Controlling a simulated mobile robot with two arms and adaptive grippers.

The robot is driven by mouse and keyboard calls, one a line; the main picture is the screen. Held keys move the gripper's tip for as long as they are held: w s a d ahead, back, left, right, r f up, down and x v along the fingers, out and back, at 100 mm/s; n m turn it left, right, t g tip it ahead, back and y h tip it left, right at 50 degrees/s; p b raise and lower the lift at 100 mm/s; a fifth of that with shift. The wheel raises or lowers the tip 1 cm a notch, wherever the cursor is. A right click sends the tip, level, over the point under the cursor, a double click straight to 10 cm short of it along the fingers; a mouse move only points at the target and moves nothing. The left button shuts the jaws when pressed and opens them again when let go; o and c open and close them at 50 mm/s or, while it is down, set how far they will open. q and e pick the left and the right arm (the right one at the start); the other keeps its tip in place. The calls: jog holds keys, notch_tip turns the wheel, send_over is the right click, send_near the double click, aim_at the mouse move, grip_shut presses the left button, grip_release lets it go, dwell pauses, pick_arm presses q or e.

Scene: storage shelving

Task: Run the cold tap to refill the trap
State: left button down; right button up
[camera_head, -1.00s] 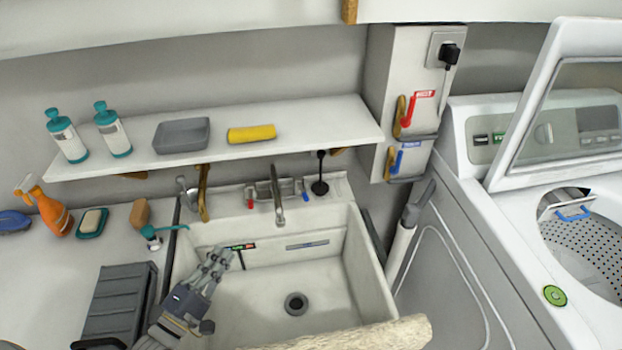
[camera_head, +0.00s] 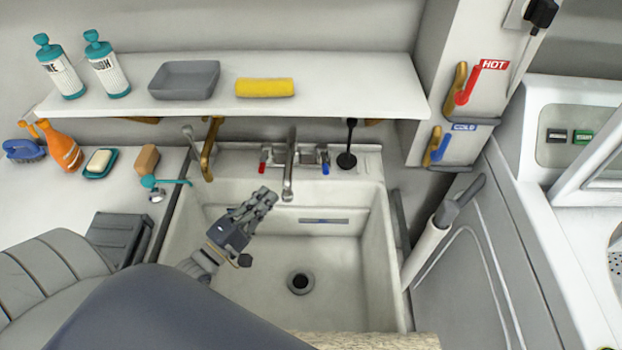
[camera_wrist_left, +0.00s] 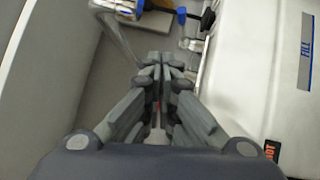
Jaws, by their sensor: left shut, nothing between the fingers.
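The sink's tap is on the back ledge: a metal spout (camera_head: 289,165) with a red handle (camera_head: 262,167) on its left and a blue cold handle (camera_head: 326,168) on its right. My left gripper (camera_head: 266,196) is shut and empty over the basin, just left of the spout's lower end and apart from the cold handle. In the left wrist view its fingers (camera_wrist_left: 158,68) are closed together, with a blue piece (camera_wrist_left: 181,15) beyond them. The drain (camera_head: 300,283) in the basin floor is open to view. No water shows. My right gripper is out of view.
A shelf (camera_head: 335,93) overhangs the tap. A brass-coloured bracket (camera_head: 208,150) and a black-topped plunger-like item (camera_head: 348,145) flank it. The wall has red HOT (camera_head: 466,86) and blue COLD (camera_head: 441,147) levers. The basin's right half is free.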

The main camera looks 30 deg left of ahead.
pick_arm(q)
notch_tip(320, 180, down, 4)
jog(key=b, duration=0.3)
jog(key=p, duration=0.2)
send_near(324, 159)
jog(key=w+a, duration=0.1)
jog(key=a, duration=0.2)
jog(key=d, duration=0.1)
jog(key=w+d, duration=0.1)
jog(key=w+d+p, duration=0.1)
jog(key=shift+w+d+r, duration=0.15)
jog(key=shift+d+r, duration=0.1)
jog(key=shift+r, duration=0.05)
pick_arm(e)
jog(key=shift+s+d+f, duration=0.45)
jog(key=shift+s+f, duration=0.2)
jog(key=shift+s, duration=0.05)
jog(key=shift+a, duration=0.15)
pick_arm(q)
jog(key=shift+d, duration=0.1)
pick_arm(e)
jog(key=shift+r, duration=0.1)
